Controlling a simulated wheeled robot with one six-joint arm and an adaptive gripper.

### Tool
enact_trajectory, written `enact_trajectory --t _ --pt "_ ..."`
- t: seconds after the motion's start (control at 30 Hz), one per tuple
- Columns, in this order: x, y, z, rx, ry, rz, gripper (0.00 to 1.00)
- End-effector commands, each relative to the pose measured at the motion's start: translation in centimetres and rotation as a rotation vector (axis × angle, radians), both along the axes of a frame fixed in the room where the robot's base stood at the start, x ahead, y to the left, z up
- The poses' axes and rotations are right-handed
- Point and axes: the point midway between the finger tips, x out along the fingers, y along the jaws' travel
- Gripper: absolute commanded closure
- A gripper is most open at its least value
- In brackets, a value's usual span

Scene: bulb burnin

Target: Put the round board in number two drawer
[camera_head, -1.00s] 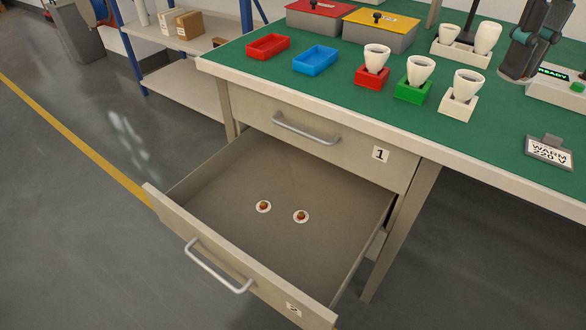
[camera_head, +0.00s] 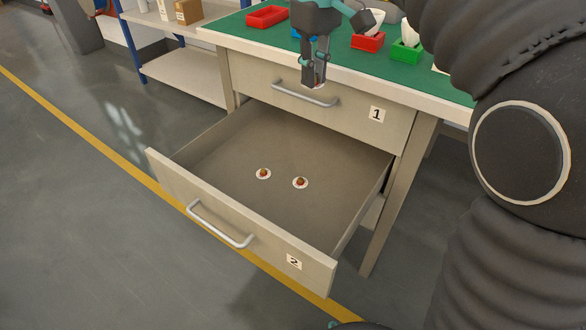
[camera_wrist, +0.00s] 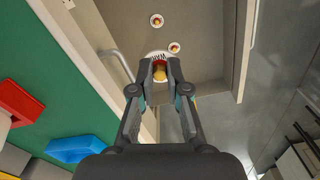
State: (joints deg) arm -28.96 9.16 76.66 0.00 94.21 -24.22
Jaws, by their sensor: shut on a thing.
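My gripper (camera_head: 314,82) is in front of the bench edge, above the back of the open drawer, pointing down. In the wrist view, my gripper (camera_wrist: 160,72) is shut on a small round white board (camera_wrist: 158,55) with a brown-orange middle and dark lettering at its rim. In the head view the held board is mostly hidden by the fingers. Drawer number two (camera_head: 240,245) is pulled out. Two similar round boards, one at left (camera_head: 263,174) and one at right (camera_head: 300,183), lie apart on its floor. Drawer number one (camera_head: 350,112) is shut.
The green bench top (camera_head: 345,68) holds a red tray (camera_head: 267,16), a blue tray (camera_wrist: 75,149) and bulbs in red and green holders. The handle of drawer one (camera_head: 305,95) is close to my gripper. Most of drawer two's floor is bare.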

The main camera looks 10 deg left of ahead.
Motion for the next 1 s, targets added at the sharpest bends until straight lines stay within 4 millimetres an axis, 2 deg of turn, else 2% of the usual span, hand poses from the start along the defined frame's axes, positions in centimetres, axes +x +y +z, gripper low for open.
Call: enact_trajectory --t 0.03,0.2,0.3,0.4,0.57,0.9,1.0 --pt "0.7 1.2 -3.5 -0.004 0.007 0.003 0.97" --pt "2.7 4.3 -11.8 -0.003 0.006 -0.002 0.97" --pt "3.4 5.6 -15.6 -0.002 0.004 -0.005 0.97" --pt "3.8 6.6 -18.4 -0.003 0.003 -0.008 0.97" --pt "4.1 7.3 -20.7 0.000 0.000 -0.011 0.97" --pt "4.1 7.4 -26.1 0.000 0.001 -0.011 0.97" --pt "4.1 7.4 -26.9 0.000 0.000 -0.011 0.97"
